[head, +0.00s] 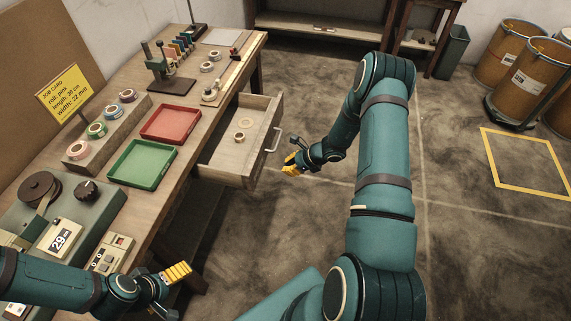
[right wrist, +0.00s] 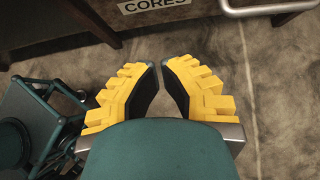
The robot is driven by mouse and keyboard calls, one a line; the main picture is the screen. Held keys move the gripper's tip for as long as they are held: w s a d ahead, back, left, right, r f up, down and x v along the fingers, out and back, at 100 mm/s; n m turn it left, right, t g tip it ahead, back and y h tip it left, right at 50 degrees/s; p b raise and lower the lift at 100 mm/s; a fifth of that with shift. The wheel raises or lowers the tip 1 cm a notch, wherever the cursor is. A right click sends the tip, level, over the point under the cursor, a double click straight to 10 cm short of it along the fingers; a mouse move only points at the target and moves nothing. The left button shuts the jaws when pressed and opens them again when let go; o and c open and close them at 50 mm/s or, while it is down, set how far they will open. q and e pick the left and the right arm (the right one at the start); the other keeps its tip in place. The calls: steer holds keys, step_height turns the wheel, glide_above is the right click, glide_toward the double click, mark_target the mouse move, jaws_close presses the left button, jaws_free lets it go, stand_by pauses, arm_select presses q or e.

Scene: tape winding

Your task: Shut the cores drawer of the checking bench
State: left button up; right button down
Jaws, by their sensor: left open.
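The cores drawer (head: 224,170) is pulled out of the right side of the checking bench (head: 222,68). Tape cores (head: 245,123) lie inside it. Its bar handle (head: 276,139) is on the front panel; the handle also shows at the top of the right wrist view (right wrist: 268,9), beside the CORES label (right wrist: 150,4). My right gripper (head: 291,164) is just outside the drawer front, apart from the handle. In the right wrist view its yellow fingers (right wrist: 160,66) lean together with a small gap at the tips and nothing between them. My left gripper (head: 177,272) is open, near the bench's front edge.
On the bench are a red tray (head: 171,123), a green tray (head: 141,165), a tape-roll rack (head: 104,133) and a counter machine (head: 62,237). Drums (head: 529,65) stand at the far right. The floor right of the drawer is clear apart from my arm.

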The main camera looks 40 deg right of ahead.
mark_target(259, 172)
steer(key=x, duration=0.3)
steer(key=r+x, duration=0.1)
steer(key=x, duration=0.1)
steer(key=w+a+x, duration=0.1)
steer(key=x, duration=0.2)
steer(key=shift+w, duration=0.2)
arm_select(q)
steer(key=shift+f, duration=0.35)
arm_select(e)
steer(key=shift+w+a, duration=0.5)
arm_select(q)
steer(key=shift+b, duration=0.3)
